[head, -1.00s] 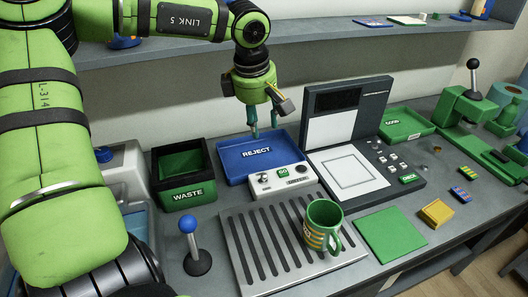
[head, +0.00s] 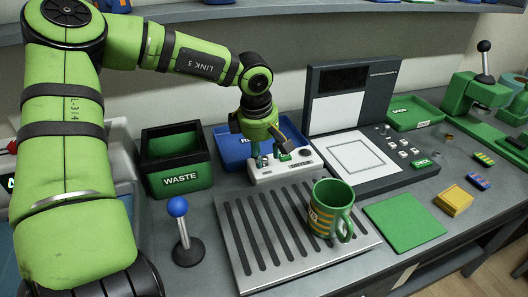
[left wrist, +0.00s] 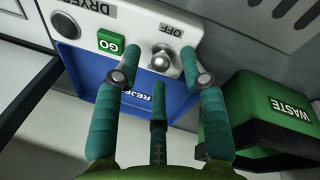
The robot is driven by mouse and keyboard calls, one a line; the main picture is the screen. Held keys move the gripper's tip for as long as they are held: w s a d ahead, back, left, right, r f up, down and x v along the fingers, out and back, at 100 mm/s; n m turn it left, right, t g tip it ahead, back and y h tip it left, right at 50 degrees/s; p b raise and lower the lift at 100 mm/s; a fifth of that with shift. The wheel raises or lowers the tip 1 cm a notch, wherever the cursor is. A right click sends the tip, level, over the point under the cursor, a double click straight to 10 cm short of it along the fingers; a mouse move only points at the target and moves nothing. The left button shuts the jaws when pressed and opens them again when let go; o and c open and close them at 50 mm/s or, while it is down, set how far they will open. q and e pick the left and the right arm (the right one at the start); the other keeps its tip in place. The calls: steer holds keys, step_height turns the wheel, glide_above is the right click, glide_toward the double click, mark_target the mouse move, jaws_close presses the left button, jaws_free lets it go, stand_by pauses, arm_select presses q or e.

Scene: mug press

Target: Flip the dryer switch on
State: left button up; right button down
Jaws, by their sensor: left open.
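The dryer's white control box (head: 292,172) stands behind the slotted metal rack. In the left wrist view the box (left wrist: 88,14) fills the top, upside down, with a silver toggle switch (left wrist: 163,60) beside the word OFF and a green GO button (left wrist: 111,42). My left gripper (head: 270,158) is over the box, pointing down. In the left wrist view its teal fingers (left wrist: 162,78) are open and empty, with tips on either side of the switch. I cannot tell whether they touch it. In the head view my fingers hide the switch. My right gripper is not in view.
A blue REJECT tray (head: 230,150) lies behind the box, and a WASTE bin (head: 180,180) stands to its left. A green striped mug (head: 328,208) is on the rack (head: 245,250). A blue-knobbed lever (head: 180,222) stands front left. A screen unit (head: 350,95) is at the right.

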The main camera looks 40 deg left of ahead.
arm_select(q)
steer(key=shift+f, duration=0.3)
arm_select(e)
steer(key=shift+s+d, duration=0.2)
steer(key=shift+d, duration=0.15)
arm_select(q)
jaws_close()
